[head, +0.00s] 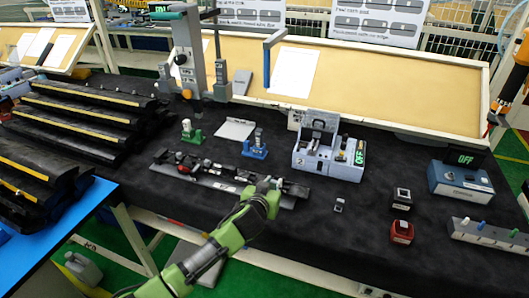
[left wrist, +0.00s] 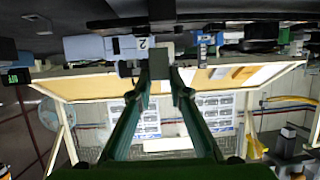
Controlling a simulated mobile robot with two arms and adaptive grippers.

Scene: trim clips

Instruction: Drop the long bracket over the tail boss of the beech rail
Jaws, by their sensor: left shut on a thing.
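A long dark rail (head: 215,181) with several small fittings along it lies on the black mat in the head view; no beech colour shows. My left gripper (head: 272,184) is over the right part of this rail and hides some of it. In the left wrist view my left gripper (left wrist: 161,78) has its green fingers closed on a dark grey piece (left wrist: 158,67), which seems to be the long bracket. Its full shape is not clear, and whether it touches the rail cannot be told. The tail boss cannot be made out. My right gripper is not in view.
A press on a column (head: 190,60) stands behind the rail. Green (head: 191,132) and blue (head: 255,146) fixtures and a grey-blue device (head: 328,157) stand close behind it. Black stepped racks (head: 80,115) are at left.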

